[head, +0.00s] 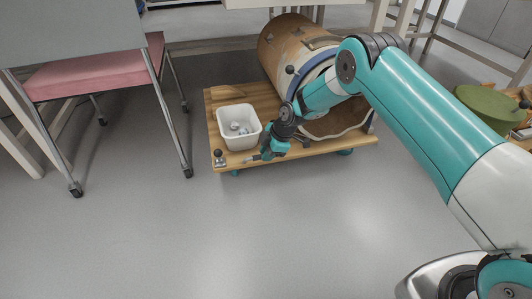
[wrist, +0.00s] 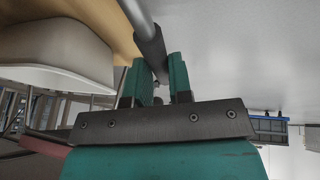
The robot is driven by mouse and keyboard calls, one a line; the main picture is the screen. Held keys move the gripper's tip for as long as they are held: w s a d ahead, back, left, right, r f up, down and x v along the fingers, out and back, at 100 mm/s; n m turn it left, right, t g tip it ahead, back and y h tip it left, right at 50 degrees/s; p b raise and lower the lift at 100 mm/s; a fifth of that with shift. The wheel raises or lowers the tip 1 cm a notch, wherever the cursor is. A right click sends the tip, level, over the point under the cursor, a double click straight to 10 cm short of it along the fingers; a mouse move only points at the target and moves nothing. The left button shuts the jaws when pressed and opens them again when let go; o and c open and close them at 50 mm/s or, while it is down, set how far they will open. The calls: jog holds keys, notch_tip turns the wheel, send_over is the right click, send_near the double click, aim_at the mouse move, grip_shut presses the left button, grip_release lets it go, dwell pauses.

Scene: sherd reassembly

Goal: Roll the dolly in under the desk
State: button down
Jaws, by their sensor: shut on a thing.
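The dolly (head: 238,95) is a wooden board on small teal castors in the middle of the head view. It carries a large broken brown jar (head: 284,42) lying on its side and a white tub (head: 239,128) with small pieces in it. My gripper (head: 256,158) is at the dolly's front edge. In the wrist view, my gripper (wrist: 160,82) is shut on the dark sleeve of a grey handle bar (wrist: 150,48) by the board. The desk (head: 285,3) shows only partly at the top of the head view, behind the dolly.
A pink-seated chair (head: 95,73) on castors stands left of the dolly. A green round thing (head: 488,108) sits on wood at the right. Desk and table legs stand along the back. The grey floor (head: 200,240) in front is clear.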

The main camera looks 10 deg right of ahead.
jog(key=c, duration=1)
grip_release()
jog(key=shift+w, duration=0.3)
jog(key=shift+c, duration=0.2)
jog(key=p+v, duration=0.8)
jog(key=v, duration=0.9)
jog(key=shift+r+p, duration=0.2)
jog(key=shift+p, duration=0.1)
jog(key=shift+s+d, duration=0.1)
jog(key=shift+d, duration=0.05)
